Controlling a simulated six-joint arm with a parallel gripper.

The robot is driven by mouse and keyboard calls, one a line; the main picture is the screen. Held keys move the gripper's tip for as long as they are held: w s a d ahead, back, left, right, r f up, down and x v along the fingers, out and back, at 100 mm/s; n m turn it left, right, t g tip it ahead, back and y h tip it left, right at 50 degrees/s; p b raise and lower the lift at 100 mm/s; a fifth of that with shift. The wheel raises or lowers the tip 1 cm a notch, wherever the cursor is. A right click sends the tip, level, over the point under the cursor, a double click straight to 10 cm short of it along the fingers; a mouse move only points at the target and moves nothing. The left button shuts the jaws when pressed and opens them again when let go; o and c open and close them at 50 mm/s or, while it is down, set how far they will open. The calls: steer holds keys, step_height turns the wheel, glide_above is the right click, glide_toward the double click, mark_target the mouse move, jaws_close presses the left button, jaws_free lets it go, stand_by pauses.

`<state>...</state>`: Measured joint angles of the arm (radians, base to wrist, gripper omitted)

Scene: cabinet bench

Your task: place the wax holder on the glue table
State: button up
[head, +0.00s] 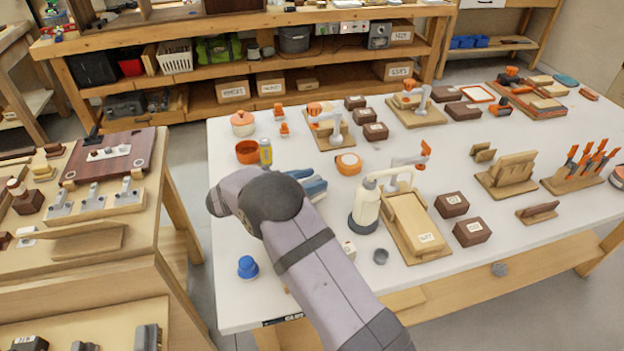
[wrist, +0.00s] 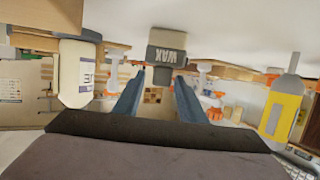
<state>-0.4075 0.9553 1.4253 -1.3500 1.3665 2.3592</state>
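A grey block lettered WAX (wrist: 167,55), which I take as the wax holder, stands in the wrist view against a white surface; that view looks upside down. I cannot pick it out in the head view. My gripper (wrist: 160,78) has its two blue-grey fingers apart on either side of the block's near end. The block seems at or just beyond the fingertips, with no clear contact. In the head view my arm hides the gripper. A white table (head: 240,295) carries a dark sign at its front left edge, too small to read surely.
A white bottle (head: 365,207), wooden tray (head: 414,228) and dark boxes (head: 472,232) crowd the white table. A blue cup (head: 248,266) stands near its left edge. A yellow-labelled bottle (wrist: 282,108) is right in the wrist view. A wooden bench (head: 130,235) stands left across a gap.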

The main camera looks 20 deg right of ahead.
steer(key=b+v, duration=0.2)
steer(key=v, duration=0.9)
steer(key=shift+s+a+b, duration=0.15)
steer(key=shift+b, duration=0.2)
steer(key=shift+r, duration=0.1)
steer(key=s+d+r+n+g+y+p, duration=0.2)
steer(key=s+d+n+g+y+p, duration=0.45)
steer(key=s+d, duration=0.5)
steer(key=s+a+r+n+y+p, duration=0.1)
steer(key=s+n+y+p, duration=0.1)
steer(key=s, duration=0.3)
steer(key=s+a+r+n+y+p, duration=0.1)
steer(key=s+n+y+p, duration=0.1)
steer(key=s, duration=0.4)
steer(key=s+a+r+n+t+y+p, duration=0.1)
steer(key=s+a+n+y+p, duration=0.1)
steer(key=s, duration=0.4)
steer(key=shift+n+y+p, duration=0.55)
steer(key=shift+p, duration=0.5)
